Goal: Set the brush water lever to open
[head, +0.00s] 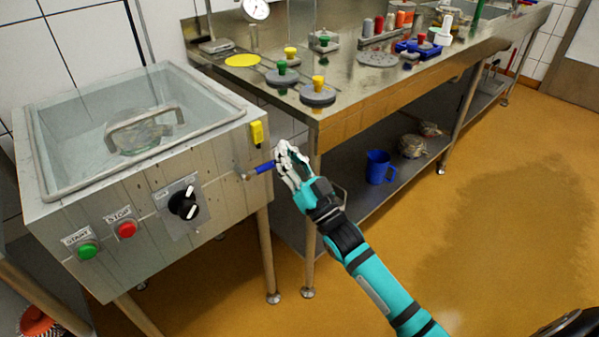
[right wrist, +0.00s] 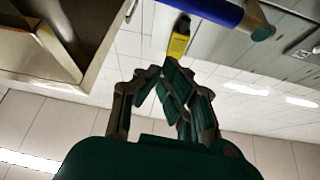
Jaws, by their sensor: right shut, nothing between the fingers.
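The brush water lever (head: 264,167) has a blue handle on a metal stem at the right end of the steel washing machine's front panel. The handle sticks out roughly level towards the right. It also shows large at the top of the right wrist view (right wrist: 222,10). My right gripper (head: 283,152) is at the outer end of the handle. Its fingers are shut and empty; in the right wrist view (right wrist: 160,76) they lie below the handle, apart from it in the picture. Whether they touch it I cannot tell. My left gripper is out of view.
The panel also has a green start button (head: 87,250), a red stop button (head: 125,229) and a black knob (head: 184,204). A yellow block (head: 257,133) sits above the lever. A steel table (head: 364,125) with moulds stands behind; a blue jug (head: 379,167) is on its lower shelf.

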